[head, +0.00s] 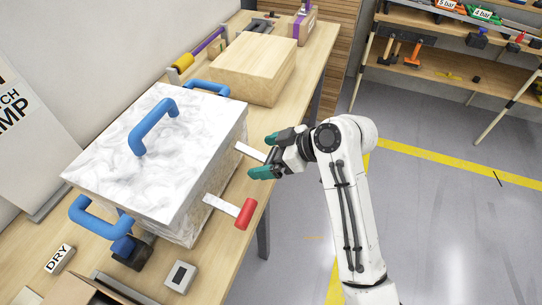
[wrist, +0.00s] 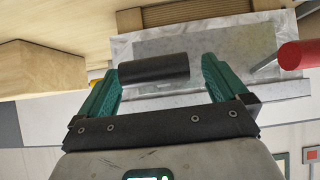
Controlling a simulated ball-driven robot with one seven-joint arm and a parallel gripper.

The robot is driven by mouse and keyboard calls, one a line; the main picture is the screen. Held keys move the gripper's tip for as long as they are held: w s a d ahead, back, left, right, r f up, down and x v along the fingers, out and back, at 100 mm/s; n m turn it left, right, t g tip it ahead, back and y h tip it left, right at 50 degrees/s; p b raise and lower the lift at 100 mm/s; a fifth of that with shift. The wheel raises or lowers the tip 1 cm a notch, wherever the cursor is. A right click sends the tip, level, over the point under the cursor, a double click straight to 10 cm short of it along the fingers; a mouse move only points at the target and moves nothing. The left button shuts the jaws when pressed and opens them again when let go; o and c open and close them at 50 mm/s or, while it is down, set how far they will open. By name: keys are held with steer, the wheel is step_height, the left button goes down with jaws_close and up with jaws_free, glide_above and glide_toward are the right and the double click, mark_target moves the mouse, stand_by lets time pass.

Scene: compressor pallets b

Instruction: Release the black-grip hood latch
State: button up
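The hood is a white, marbled box (head: 155,160) with blue handles, on the wooden bench. Two pale latch levers stick out from its right side. The nearer lever ends in a red grip (head: 245,213); the farther lever (head: 249,151) runs toward my gripper (head: 266,156). In the wrist view the black grip (wrist: 153,69) lies crosswise in the gap between the green fingers of my gripper (wrist: 160,75). The fingers are spread apart, and I cannot tell if they touch the grip. In the head view the black grip is mostly hidden by my gripper.
The red grip also shows at the right of the wrist view (wrist: 300,54). A wooden box (head: 254,68) stands behind the hood. A DRY block (head: 59,258) and a switch plate (head: 180,277) lie in front. Open floor is right of the bench.

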steer(key=shift+d+f, duration=0.15)
steer(key=shift+d, duration=0.05)
steer(key=shift+s+d+r, duration=0.1)
steer(key=shift+d+r, duration=0.15)
steer(key=shift+d, duration=0.25)
steer(key=b+v, duration=0.1)
steer(key=v, duration=0.8)
steer(key=shift+r+b, duration=0.35)
steer(key=shift+r, duration=0.05)
steer(key=shift+s, duration=0.15)
